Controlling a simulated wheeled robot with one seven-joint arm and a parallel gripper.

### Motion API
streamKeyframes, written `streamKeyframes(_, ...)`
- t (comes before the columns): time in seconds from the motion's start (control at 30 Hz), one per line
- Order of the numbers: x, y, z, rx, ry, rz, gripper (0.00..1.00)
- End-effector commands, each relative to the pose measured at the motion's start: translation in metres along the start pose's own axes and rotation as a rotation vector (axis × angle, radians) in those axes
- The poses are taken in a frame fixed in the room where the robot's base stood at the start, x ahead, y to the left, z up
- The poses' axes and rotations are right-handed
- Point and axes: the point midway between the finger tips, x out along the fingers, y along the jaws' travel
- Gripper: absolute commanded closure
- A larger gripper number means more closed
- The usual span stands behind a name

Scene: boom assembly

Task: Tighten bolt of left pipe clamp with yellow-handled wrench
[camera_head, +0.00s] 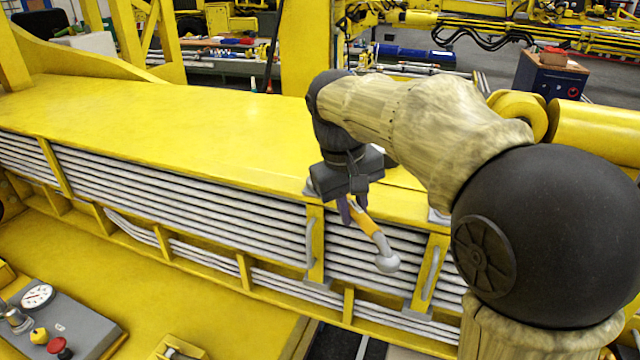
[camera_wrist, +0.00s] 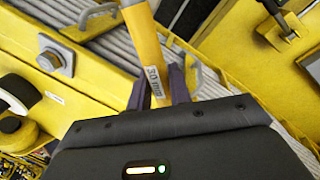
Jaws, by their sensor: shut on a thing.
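My gripper (camera_head: 352,212) is shut on the yellow-handled wrench (camera_head: 370,226), in front of the boom's side. The wrench slants down to the right, and its grey head (camera_head: 387,262) is lowest, in front of the grey pipes. In the wrist view, the yellow handle (camera_wrist: 145,50), with a "30 mm" label, runs up between my gripper's fingers (camera_wrist: 160,85). The left pipe clamp (camera_head: 316,250), a yellow upright bar with a grey handle, stands just left of the wrench. The wrench head appears apart from it. I cannot make out its bolt in the head view.
Another yellow clamp (camera_head: 430,272) stands to the right of the wrench. Bundled grey pipes (camera_head: 180,205) run along the yellow boom (camera_head: 160,110). A grey control box (camera_head: 75,325) with a gauge is at lower left. A hex bolt (camera_wrist: 58,58) shows in the wrist view.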

Motion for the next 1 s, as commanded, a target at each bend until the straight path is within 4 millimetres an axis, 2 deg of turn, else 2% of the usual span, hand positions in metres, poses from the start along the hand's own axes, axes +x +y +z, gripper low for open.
streamKeyframes(1.0, -0.004, -0.013, 0.000, 0.087, -0.016, -0.003, 1.00)
